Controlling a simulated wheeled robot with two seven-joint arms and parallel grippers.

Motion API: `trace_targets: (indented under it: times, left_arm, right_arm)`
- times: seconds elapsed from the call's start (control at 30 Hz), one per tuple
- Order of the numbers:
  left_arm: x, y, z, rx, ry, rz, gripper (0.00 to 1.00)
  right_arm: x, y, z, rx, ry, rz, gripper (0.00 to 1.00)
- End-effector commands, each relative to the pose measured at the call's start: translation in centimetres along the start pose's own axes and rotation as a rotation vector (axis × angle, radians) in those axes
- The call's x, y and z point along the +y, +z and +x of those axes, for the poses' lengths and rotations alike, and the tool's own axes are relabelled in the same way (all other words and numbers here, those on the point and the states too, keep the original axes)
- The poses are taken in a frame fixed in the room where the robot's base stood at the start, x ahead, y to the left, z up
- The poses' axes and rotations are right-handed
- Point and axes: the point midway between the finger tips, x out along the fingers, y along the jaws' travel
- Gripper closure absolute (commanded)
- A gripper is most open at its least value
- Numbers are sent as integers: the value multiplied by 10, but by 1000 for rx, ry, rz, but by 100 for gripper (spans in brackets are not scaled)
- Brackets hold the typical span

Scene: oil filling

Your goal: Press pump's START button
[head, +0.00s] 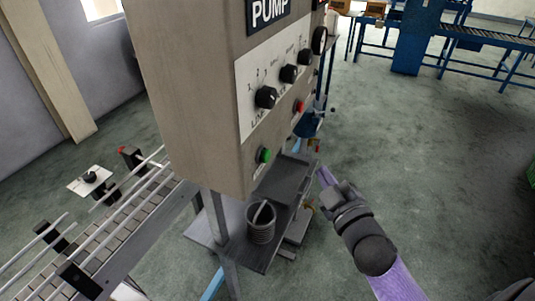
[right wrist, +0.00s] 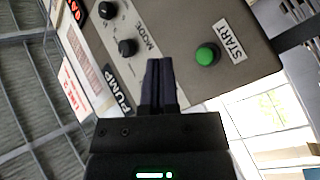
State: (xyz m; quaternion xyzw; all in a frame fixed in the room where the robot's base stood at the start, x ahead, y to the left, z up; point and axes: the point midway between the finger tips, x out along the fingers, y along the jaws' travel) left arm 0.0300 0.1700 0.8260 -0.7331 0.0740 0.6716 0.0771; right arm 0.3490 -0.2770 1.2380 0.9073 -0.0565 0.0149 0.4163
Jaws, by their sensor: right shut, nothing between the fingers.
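The green START button (head: 264,155) sits at the lower part of the beige pump control box (head: 180,85). In the right wrist view the green button (right wrist: 207,54) stands out beside its white START label (right wrist: 229,43). My right gripper (head: 327,178) is to the right of the box, below and right of the button in the head view. In the right wrist view the right gripper (right wrist: 158,62) is shut and empty; its fingertips show left of the button, over the panel. I cannot tell how far they are from the panel. My left gripper is not in view.
A red button (head: 299,107) and black knobs (head: 265,97) share the panel. Below the box are a grey shelf (head: 225,238) with a ridged container (head: 261,222) and a roller conveyor (head: 120,225). The floor to the right is open.

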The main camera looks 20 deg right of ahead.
Motion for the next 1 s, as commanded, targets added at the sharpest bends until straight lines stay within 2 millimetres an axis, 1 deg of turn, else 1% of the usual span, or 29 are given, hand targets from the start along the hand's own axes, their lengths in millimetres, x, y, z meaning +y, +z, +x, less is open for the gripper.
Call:
trace_targets:
  times: [0.23, 0.33, 0.7, 0.8, 1.0]
  left_arm:
    - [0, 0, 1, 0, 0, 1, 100]
    - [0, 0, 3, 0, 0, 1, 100]
    - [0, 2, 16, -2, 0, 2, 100]
    - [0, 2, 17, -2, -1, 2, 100]
    - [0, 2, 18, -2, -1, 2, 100]
  right_arm:
    - [-1, 0, 0, -1, -1, 1, 100]
    - [-5, -2, 4, -1, -1, 3, 100]
    - [-32, -28, 41, 0, -1, 4, 100]
    - [-38, -34, 50, -3, -1, 4, 100]
    - [-45, -42, 60, -2, -2, 3, 100]
